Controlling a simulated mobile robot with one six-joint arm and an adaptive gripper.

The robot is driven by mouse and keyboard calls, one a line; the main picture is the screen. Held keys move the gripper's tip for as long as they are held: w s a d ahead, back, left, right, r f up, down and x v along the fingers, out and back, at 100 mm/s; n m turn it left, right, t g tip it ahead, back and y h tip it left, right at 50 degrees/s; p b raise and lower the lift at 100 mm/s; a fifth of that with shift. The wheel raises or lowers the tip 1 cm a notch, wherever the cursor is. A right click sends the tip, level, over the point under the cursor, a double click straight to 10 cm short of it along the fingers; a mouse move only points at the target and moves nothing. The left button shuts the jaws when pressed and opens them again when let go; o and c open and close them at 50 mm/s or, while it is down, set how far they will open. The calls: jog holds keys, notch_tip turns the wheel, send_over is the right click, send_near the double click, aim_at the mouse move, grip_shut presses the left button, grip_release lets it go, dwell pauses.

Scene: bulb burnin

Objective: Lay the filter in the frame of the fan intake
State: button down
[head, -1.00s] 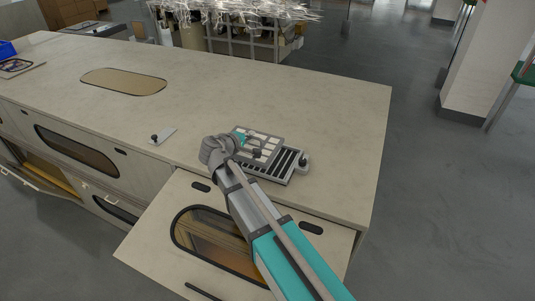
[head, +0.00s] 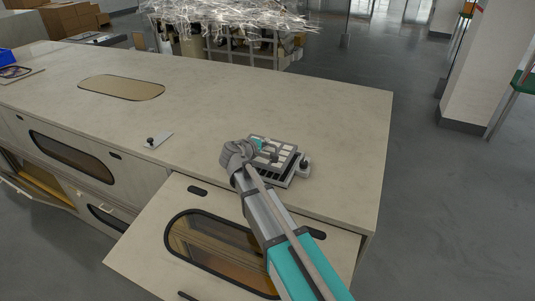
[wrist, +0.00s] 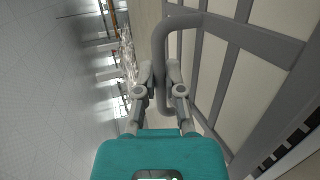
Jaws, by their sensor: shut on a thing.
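The filter (head: 284,147) is a grey-framed panel with pale cells, held above the fan intake (head: 291,177) near the counter's front edge. My gripper (wrist: 159,85) is shut on the filter's grey bar handle (wrist: 182,20) in the wrist view, where the filter (wrist: 258,65) fills the right side. The intake's dark slats (wrist: 283,152) show at the lower right there. In the head view the filter covers most of the intake, and my arm hides part of both. I cannot tell how large the gap between them is.
A dark knob (head: 304,163) stands at the intake's right end. A small plate with a knob (head: 158,141) lies to the left on the counter (head: 220,100). An open drawer or door panel (head: 150,245) juts out in front. The counter behind the intake is clear.

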aim_at(267, 150)
jog(key=shift+f, duration=0.1)
jog(key=shift+w+d+f+b, duration=0.25)
jog(key=shift+f+b, duration=0.2)
jog(key=shift+b, duration=0.15)
jog(key=shift+f+b, duration=1.4)
jog(key=shift+f, duration=0.05)
jog(key=shift+f, duration=0.1)
jog(key=c, duration=0.8)
grip_release()
jog(key=shift+o, duration=0.2)
